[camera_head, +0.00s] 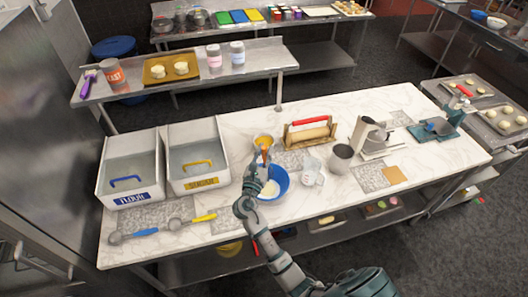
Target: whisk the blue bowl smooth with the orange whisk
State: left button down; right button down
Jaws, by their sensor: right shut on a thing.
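The blue bowl (281,178) stands on the marble counter near its middle, with pale contents (270,189) inside. My right gripper (262,162) is over the bowl's left side, its arm coming in from the bottom. It is shut on the orange whisk (265,150), whose orange handle sticks up above the fingers. The lower end of the whisk is hidden behind the gripper, so I cannot tell whether it touches the contents. My left gripper is not in view.
Flour (131,164) and sugar (197,153) bins stand left of the bowl. A white measuring jug (313,171) and metal cup (342,157) stand close on the right. Blue (133,235) and yellow (193,219) scoops lie front left.

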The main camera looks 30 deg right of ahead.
jog(key=shift+d, duration=0.1)
jog(key=shift+r, duration=2.55)
jog(key=shift+f, duration=0.15)
